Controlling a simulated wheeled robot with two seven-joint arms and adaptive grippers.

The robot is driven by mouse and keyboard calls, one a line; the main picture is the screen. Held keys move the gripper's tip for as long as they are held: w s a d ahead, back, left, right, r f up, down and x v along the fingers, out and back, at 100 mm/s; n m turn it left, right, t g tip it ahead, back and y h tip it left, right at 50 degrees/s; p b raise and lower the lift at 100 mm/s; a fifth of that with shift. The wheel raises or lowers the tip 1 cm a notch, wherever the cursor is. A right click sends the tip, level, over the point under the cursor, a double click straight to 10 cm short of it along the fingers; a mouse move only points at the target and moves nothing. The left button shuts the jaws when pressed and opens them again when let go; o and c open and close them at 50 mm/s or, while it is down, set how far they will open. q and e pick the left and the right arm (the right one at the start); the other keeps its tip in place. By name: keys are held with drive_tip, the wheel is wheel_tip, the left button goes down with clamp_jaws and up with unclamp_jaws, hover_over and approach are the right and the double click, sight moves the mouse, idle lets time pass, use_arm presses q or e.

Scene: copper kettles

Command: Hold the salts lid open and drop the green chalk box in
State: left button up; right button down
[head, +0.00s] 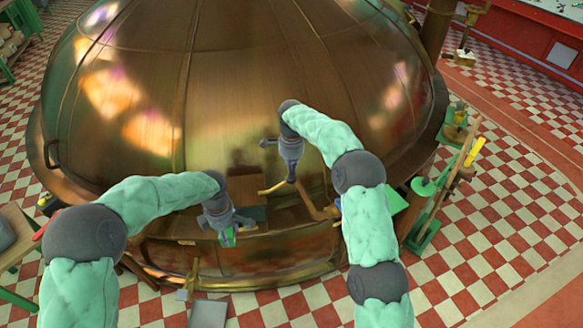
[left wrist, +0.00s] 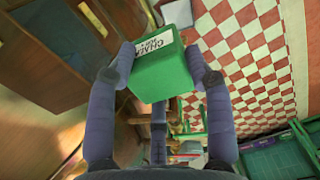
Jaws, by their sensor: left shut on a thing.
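The green chalk box (left wrist: 160,68), with a white label, is between the two fingers of my left gripper (left wrist: 163,75) in the left wrist view. In the head view a small green part of the box (head: 228,236) shows below my left gripper (head: 226,232), in front of the copper kettle. My right gripper (head: 291,180) points down near a yellow strip (head: 272,189) beside a brown wooden panel (head: 246,190); whether its jaws are open or touch anything is too small to tell. The panel may be the salts lid, but no label shows.
The large copper kettle (head: 240,90) fills the middle of the head view. A green-and-wood stand (head: 440,195) is at the right.

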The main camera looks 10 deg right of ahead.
drive_tip(key=shift+f, duration=0.15)
drive_tip(key=shift+f, duration=0.75)
drive_tip(key=shift+f, duration=0.2)
idle(0.3)
drive_tip(key=shift+f, duration=0.2)
drive_tip(key=shift+d+f, duration=0.4)
drive_tip(key=shift+f, duration=0.35)
drive_tip(key=shift+d+f, duration=0.35)
drive_tip(key=shift+f, duration=0.35)
